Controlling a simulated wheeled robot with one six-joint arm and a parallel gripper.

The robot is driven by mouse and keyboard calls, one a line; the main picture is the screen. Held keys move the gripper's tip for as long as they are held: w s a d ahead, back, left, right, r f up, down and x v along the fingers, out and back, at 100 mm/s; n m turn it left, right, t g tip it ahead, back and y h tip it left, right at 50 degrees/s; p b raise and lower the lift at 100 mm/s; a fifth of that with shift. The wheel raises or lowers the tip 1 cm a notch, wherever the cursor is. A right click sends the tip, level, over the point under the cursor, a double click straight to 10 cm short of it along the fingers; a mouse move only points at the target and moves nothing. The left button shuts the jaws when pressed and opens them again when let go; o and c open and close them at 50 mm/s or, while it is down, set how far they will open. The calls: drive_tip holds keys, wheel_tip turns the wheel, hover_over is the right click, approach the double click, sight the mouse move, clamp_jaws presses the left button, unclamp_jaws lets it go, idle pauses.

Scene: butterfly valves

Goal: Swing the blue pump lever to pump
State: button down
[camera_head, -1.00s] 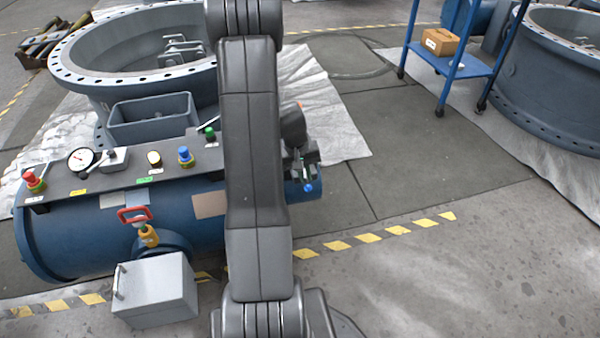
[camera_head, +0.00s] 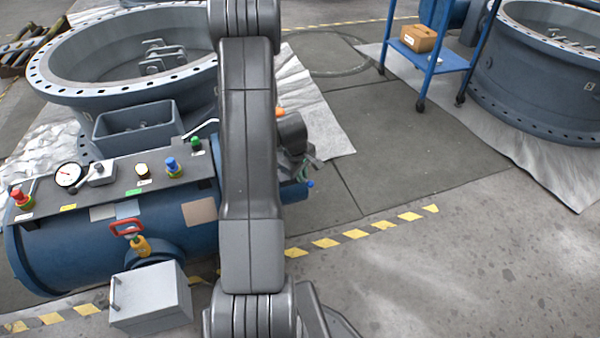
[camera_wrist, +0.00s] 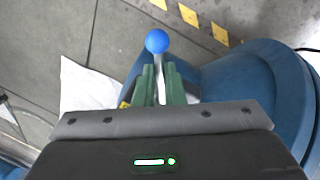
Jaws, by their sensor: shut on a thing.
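The blue pump lever (camera_wrist: 157,41) shows in the wrist view as a pale rod with a round blue knob. My gripper (camera_wrist: 160,80) has its two green fingers shut on the rod, just below the knob. In the head view the blue knob (camera_head: 310,184) shows just right of my arm, at the right end of the blue cylinder (camera_head: 160,222). My gripper in the head view (camera_head: 307,166) is small and partly hidden behind my arm. The lever's base is hidden in both views.
A panel on the cylinder carries a gauge (camera_head: 68,175) and several coloured knobs. A grey box (camera_head: 150,297) stands in front. A grey bin (camera_head: 138,128) and a large flanged ring (camera_head: 60,93) lie behind. A blue cart (camera_head: 440,63) stands at the back right.

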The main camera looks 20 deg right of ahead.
idle(0.4)
drive_tip(key=c, duration=1.5)
unclamp_jaws()
wheel_tip(320, 180, up, 14)
drive_tip(key=s+a+p, duration=0.1)
drive_tip(key=a+p, duration=0.1)
drive_tip(key=p, duration=0.1)
drive_tip(key=shift+s+f+p, duration=0.2)
drive_tip(key=shift+p, duration=0.2)
drive_tip(key=f+b, duration=0.1)
drive_tip(key=f, duration=0.3)
drive_tip(key=w+d+f+b, duration=0.1)
drive_tip(key=f, duration=0.4)
drive_tip(key=d+f+b, duration=0.1)
drive_tip(key=f+b, duration=0.1)
drive_tip(key=f, duration=0.2)
drive_tip(key=shift+w+f, duration=0.2)
drive_tip(key=shift+f, duration=0.15)
drive_tip(key=shift+r, duration=0.1)
